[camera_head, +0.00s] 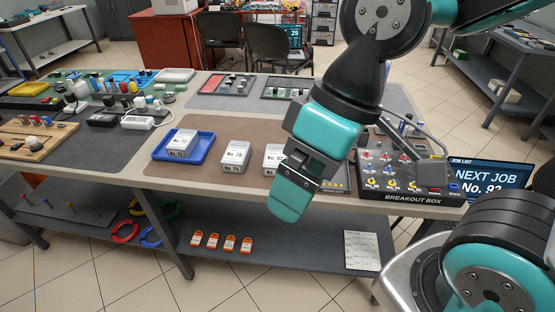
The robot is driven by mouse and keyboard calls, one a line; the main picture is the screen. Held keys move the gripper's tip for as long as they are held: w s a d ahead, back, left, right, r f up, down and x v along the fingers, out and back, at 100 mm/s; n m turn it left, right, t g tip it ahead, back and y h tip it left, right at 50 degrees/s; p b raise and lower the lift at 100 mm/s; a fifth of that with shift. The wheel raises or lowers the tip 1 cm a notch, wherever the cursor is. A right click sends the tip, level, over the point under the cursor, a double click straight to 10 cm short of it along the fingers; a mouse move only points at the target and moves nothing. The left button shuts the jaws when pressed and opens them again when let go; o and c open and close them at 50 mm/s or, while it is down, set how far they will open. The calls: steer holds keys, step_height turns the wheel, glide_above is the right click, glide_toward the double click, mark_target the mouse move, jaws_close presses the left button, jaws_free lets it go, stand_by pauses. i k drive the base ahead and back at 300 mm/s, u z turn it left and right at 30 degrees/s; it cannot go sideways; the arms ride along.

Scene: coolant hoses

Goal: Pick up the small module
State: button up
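Several small grey box-shaped modules with white number labels are on the brown mat (215,124) in the middle of the table. One module (181,143) sits in a blue tray (161,152) at the left. A second module (236,155) stands on the mat to the right of the tray. A third module (272,158) is partly hidden behind my gripper. I cannot tell which of them the task means. My gripper (290,200) hangs at the table's front edge, in front of the third module in the picture. Its finger gap is not clear from this angle, and I see nothing held.
A breakout box (408,192) with coloured knobs stands right of my gripper. A screen (490,175) reads "NEXT JOB No. 92". Trays and fittings crowd the table's left side. Orange tags (229,242) and coloured rings lie on the lower shelf (300,250).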

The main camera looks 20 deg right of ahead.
mark_target(273, 154)
steer(key=u, duration=1.45)
steer(key=i, duration=1.2)
steer(key=z, duration=2.5)
